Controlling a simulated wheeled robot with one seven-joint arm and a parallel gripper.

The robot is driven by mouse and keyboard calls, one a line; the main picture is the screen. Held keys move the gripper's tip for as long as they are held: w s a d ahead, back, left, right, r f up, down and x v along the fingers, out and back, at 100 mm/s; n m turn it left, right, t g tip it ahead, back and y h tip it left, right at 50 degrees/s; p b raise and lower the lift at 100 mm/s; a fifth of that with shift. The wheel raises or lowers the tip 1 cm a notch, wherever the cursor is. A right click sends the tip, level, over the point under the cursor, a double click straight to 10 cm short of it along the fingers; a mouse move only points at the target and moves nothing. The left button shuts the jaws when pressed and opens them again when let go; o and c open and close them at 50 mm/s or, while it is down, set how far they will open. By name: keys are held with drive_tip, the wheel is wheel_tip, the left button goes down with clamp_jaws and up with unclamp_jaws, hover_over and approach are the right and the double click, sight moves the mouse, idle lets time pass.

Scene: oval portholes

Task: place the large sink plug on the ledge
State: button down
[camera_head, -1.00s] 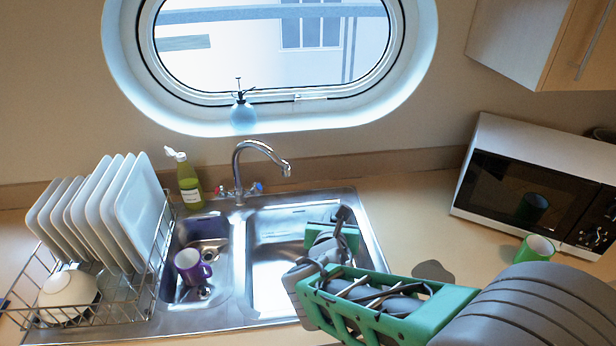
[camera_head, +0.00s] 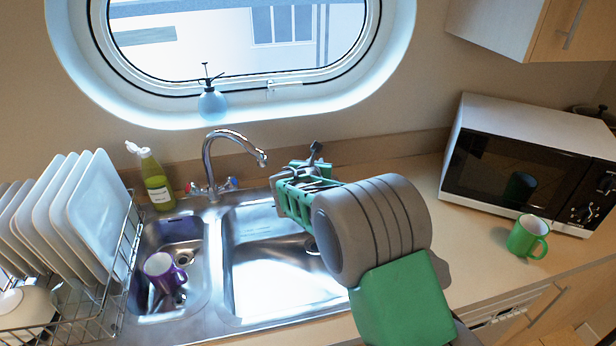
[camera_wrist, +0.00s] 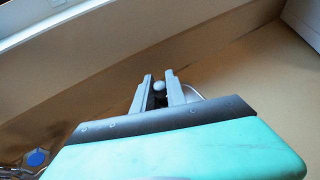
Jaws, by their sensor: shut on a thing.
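My gripper (camera_head: 316,150) is raised behind the right basin, near the back wall. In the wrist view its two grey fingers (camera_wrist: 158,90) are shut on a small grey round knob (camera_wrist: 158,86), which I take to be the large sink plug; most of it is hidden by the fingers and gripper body. The window ledge (camera_head: 320,103), the white lower rim of the oval porthole, is above and behind my gripper. It also shows at the upper left of the wrist view (camera_wrist: 50,35). The held thing is apart from this rim.
A blue spray bottle (camera_head: 211,103) stands on the ledge's left part. The faucet (camera_head: 210,160) and green soap bottle (camera_head: 155,180) are left of my gripper. A purple mug (camera_head: 162,271) is in the left basin. A microwave (camera_head: 520,170) and green mug (camera_head: 527,236) are at right.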

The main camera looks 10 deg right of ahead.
drive_tip(key=w+f+p, duration=0.1)
drive_tip(key=w+f, duration=0.5)
drive_tip(key=shift+f, duration=0.1)
drive_tip(key=shift+f+p, duration=0.5)
drive_tip(key=shift+f, duration=1.25)
drive_tip(key=c, duration=1.4)
unclamp_jaws()
drive_tip(key=shift+o, duration=0.3)
